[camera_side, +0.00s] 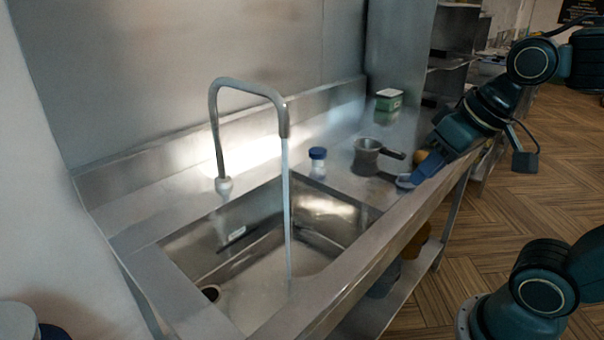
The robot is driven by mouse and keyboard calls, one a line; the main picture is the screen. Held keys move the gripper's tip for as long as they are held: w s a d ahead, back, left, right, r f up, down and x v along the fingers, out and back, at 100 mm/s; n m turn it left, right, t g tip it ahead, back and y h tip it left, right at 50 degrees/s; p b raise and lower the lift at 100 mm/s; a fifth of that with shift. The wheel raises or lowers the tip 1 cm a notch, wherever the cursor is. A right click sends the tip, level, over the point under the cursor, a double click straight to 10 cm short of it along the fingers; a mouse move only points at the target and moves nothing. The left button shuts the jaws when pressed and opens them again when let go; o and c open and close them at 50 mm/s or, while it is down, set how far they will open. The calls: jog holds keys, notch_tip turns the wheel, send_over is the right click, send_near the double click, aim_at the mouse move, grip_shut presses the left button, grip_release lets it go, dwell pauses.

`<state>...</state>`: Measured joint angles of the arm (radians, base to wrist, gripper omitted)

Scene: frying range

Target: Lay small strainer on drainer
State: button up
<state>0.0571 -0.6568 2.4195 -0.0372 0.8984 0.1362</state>
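My gripper (418,174), with blue fingers, is low over the right end of the steel counter. A small pale, rounded thing (404,182) shows at its fingertips; it may be the small strainer, but it is too small to be sure. I cannot tell whether the fingers are open or shut on it. The flat steel counter right of the sink (345,180) may be the drainer; no separate rack shows.
A grey pot (367,156) with a handle stands left of my gripper. An orange-yellow thing (421,156) is partly hidden behind the gripper. A blue-lidded jar (317,162) stands by the sink (210,238), where water runs from the tap (284,118). A green-and-white box (389,99) sits at the back.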

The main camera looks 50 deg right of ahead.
jog(key=s, duration=0.1)
jog(key=f+n, duration=0.1)
jog(key=s, duration=0.1)
jog(key=shift+s+a+f+n, duration=0.25)
jog(key=shift+s+n, duration=0.05)
jog(key=shift+n, duration=0.1)
